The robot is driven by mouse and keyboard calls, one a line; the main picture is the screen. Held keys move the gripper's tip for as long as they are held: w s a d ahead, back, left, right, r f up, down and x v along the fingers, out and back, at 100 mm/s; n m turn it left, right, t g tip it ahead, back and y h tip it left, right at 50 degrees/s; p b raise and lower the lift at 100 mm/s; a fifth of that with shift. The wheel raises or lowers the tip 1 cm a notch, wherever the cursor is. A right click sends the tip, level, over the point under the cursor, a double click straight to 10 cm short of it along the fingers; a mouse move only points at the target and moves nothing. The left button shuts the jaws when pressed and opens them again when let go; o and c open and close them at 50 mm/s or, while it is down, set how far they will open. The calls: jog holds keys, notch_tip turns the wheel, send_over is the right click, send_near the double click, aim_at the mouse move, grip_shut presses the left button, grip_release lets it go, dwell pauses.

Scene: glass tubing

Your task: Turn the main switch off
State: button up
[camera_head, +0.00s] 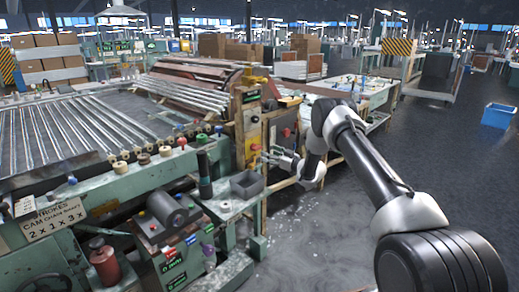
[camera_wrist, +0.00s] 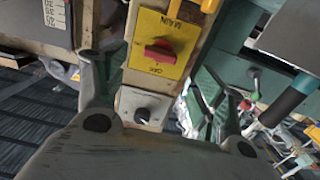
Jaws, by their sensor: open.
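The main switch is a red knob (camera_wrist: 160,50) on a yellow plate (camera_wrist: 147,27), fixed to a wooden post beside the word MAIN. In the wrist view the knob's handle lies roughly crosswise, and small lettering shows on the plate. In the head view the yellow plate (camera_head: 252,138) is on the front of the post. My gripper (camera_wrist: 145,75) is open and empty, with its fingers spread to either side of the post in the picture. No contact with the knob shows. In the head view my gripper (camera_head: 272,158) is just right of the post, near the plate.
A pale plate with a black knob (camera_wrist: 142,114) sits beside the yellow plate. Racks of glass tubes (camera_head: 75,130) lie farther left. The floor to the right is mostly clear, with a blue crate (camera_head: 497,116).

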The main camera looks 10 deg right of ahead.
aim_at(259, 149)
jog(key=x, duration=0.7)
jog(key=shift+w+a, duration=0.2)
jog(key=c, duration=1)
